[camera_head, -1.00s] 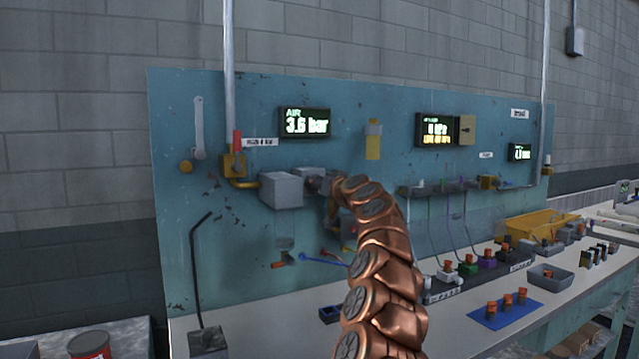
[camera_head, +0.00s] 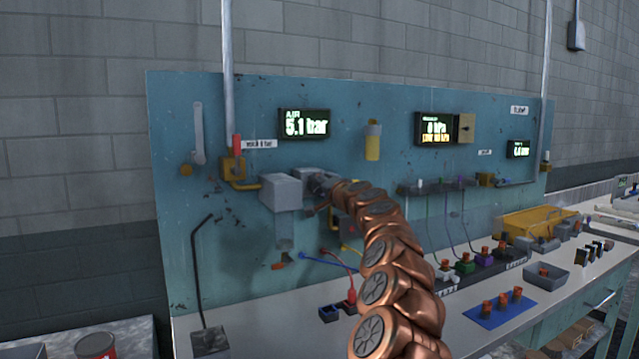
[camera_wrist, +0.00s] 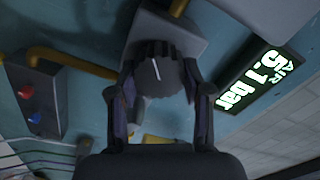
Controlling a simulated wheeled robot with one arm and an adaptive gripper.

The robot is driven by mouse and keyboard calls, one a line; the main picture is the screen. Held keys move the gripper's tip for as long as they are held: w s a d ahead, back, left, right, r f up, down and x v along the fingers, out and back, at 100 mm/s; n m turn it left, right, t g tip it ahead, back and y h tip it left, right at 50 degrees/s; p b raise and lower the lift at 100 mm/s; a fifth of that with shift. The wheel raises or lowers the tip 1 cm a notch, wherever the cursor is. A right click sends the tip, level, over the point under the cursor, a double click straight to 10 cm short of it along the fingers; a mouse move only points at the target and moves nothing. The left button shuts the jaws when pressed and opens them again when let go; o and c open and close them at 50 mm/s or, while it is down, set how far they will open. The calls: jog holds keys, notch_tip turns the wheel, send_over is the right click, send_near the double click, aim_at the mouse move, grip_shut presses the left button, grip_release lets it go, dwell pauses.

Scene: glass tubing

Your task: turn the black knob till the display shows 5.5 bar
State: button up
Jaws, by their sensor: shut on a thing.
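The AIR display (camera_head: 304,123) on the blue-green panel reads 5.1 bar; it also shows in the wrist view (camera_wrist: 252,82). The black knob (camera_wrist: 158,84) is round and dark with a pale line on its face, and sits on a grey block (camera_wrist: 170,30). My gripper (camera_wrist: 160,92) has one finger on each side of the knob and is shut on it. In the head view, my arm reaches the grey regulator block (camera_head: 283,191) below the display, and the knob and fingertips are hard to make out there.
A yellow pipe (camera_head: 243,184) joins the block's left side. A yellow cylinder (camera_head: 373,142) hangs on the panel to the right. A bent black rod (camera_head: 193,262) stands at the front left. A blue mat (camera_head: 503,311) with orange-topped parts lies on the bench at right.

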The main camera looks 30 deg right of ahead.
jog(key=shift+m, duration=0.5)
jog(key=o, duration=1.2)
jog(key=shift+c, duration=0.2)
jog(key=shift+s, duration=0.15)
jog(key=s+a, duration=0.1)
jog(key=s, duration=1)
jog(key=shift+s, duration=0.35)
